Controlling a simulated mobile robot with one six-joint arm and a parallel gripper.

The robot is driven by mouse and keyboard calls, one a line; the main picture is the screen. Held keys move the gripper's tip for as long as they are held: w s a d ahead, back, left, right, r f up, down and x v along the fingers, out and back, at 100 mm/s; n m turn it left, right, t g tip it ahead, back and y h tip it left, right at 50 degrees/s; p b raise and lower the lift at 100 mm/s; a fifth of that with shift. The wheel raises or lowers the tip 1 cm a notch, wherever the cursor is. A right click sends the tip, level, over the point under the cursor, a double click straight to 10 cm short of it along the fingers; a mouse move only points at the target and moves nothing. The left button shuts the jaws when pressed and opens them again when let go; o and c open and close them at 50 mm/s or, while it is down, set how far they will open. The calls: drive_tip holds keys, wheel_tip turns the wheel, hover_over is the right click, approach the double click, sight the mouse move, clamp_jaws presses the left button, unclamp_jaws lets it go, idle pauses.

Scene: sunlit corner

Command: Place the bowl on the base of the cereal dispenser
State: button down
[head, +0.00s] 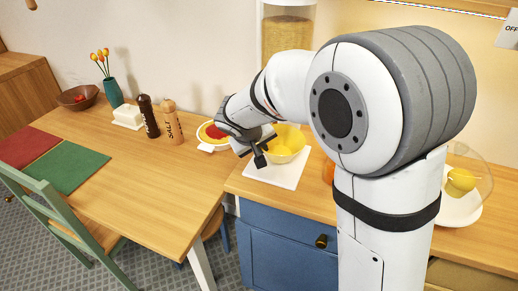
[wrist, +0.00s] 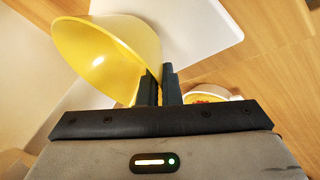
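The yellow bowl (head: 288,140) is over the white base (head: 290,178) of the cereal dispenser (head: 287,35) in the head view; whether it touches the base I cannot tell. My gripper (head: 260,160) is at the bowl's near left side. In the wrist view the bowl (wrist: 105,50) fills the upper left, and my gripper's two dark fingers (wrist: 160,88) are close together with the bowl's wall between them. The white base (wrist: 205,18) shows beyond the bowl. My arm hides part of the dispenser in the head view.
A white bowl with red and yellow contents (head: 212,133) stands just left of my gripper. A pepper mill (head: 147,116) and a salt mill (head: 172,121) stand farther left on the wooden table (head: 130,175). A plate with yellow fruit (head: 460,207) is at right.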

drive_tip(key=shift+s+a+f, duration=0.1)
drive_tip(key=shift+s+f, duration=0.05)
drive_tip(key=shift+f, duration=0.35)
drive_tip(key=c, duration=2.1)
unclamp_jaws()
drive_tip(key=shift+f, duration=0.15)
drive_tip(key=o, duration=0.5)
drive_tip(key=shift+c, duration=0.2)
